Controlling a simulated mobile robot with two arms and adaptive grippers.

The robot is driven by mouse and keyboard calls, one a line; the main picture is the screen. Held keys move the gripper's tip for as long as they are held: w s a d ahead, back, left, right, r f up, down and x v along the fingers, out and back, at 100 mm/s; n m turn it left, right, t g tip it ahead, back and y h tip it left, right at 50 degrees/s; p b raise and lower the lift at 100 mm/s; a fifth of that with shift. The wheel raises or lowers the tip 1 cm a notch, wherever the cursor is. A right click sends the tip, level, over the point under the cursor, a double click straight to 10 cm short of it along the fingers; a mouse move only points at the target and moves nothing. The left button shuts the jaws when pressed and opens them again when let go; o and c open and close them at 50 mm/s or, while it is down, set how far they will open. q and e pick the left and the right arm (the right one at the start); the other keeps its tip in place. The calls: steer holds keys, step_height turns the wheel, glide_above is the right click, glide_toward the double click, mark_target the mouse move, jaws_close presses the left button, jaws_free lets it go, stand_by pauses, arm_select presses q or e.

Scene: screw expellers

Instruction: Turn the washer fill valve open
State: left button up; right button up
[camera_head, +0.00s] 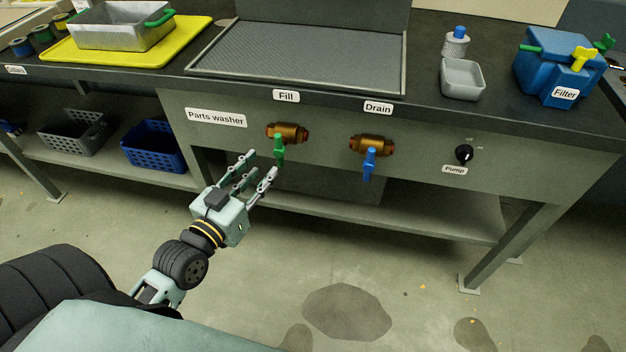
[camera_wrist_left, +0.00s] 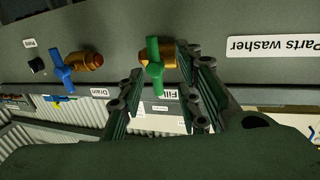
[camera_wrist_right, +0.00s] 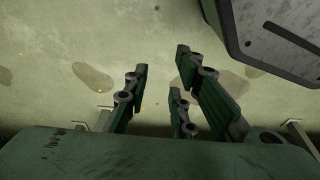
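The fill valve (camera_head: 288,132) is a brass body on the front panel of the parts washer, under the "Fill" label (camera_head: 286,96). Its green handle (camera_head: 279,149) hangs downward. My left gripper (camera_head: 257,168) is open just below and left of the handle in the head view, fingers pointing at the panel. In the left wrist view the green handle (camera_wrist_left: 155,66) shows between and beyond the open fingers (camera_wrist_left: 160,92); I see no clear contact. My right gripper (camera_wrist_right: 155,85) shows only in its own wrist view, open and empty above the floor.
The drain valve (camera_head: 371,146) with its blue handle (camera_head: 370,164) is to the right on the same panel. A black pump knob (camera_head: 464,153) is farther right. The counter edge overhangs above the valves. A shelf with a blue basket (camera_head: 152,146) is below left.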

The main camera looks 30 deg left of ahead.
mark_target(277, 151)
arm_select(q)
steer(key=shift+t, duration=0.3)
steer(key=w, duration=0.2)
steer(key=w+r, duration=0.1)
steer(key=w, duration=0.1)
steer(key=w+d, duration=0.1)
steer(key=w, duration=0.1)
steer(key=shift+r, duration=0.35)
steer(key=shift+w, duration=0.8)
arm_select(e)
steer(key=shift+w+d+r, duration=0.2)
steer(key=shift+w+r, duration=0.2)
steer(key=shift+r, duration=0.2)
arm_select(q)
jaws_close()
